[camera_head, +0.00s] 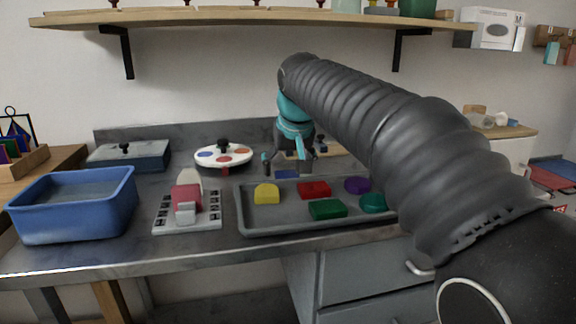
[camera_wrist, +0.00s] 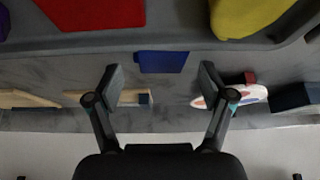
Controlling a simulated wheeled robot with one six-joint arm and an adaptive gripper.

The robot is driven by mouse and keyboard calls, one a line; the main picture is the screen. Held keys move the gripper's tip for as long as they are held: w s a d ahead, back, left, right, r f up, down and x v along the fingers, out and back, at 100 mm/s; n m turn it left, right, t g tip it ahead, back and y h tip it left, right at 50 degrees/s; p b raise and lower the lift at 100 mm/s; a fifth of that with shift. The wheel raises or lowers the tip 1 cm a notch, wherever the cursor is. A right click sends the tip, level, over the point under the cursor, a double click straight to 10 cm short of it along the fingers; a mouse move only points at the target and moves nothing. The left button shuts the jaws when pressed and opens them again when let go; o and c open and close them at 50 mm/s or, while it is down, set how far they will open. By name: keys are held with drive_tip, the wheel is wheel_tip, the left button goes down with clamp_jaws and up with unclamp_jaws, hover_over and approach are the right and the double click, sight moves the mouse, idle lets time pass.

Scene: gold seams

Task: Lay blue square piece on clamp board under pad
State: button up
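The blue square piece (camera_head: 287,174) lies just behind the grey tray, below my gripper (camera_head: 289,160). In the wrist view the blue piece (camera_wrist: 162,62) is beside the tray's rim, between the lines of the two fingers and apart from both. My gripper (camera_wrist: 160,80) is open and empty, its fingertips spread wider than the piece. A pale wooden board (camera_head: 334,149) with a dark fitting shows behind my gripper, partly hidden by my arm; it may be the clamp board. Wooden parts also show in the wrist view (camera_wrist: 28,99). I cannot make out the pad.
The grey tray (camera_head: 262,228) holds yellow, red, green, purple and teal pieces. A white round palette (camera_head: 223,155) stands behind it. A white board with a red block (camera_head: 186,197), a blue tub (camera_head: 75,210) and a lidded grey box (camera_head: 130,156) are to the left. A shelf hangs above.

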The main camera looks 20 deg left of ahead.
drive_tip(key=shift+r, duration=0.1)
drive_tip(key=p+v, duration=0.2)
drive_tip(key=v, duration=0.9)
drive_tip(key=s+d+f+m, duration=0.2)
drive_tip(key=s+d, duration=0.1)
drive_tip(key=d, duration=1)
drive_tip(key=s+d+f+m+h, duration=0.2)
drive_tip(key=s+d+f+m, duration=0.2)
drive_tip(key=s+d+f, duration=1.6)
wheel_tip(320, 180, down, 3)
drive_tip(key=shift+d+f+t+h, duration=0.1)
drive_tip(key=shift+d+t+h, duration=0.3)
drive_tip(key=shift+c, duration=0.3)
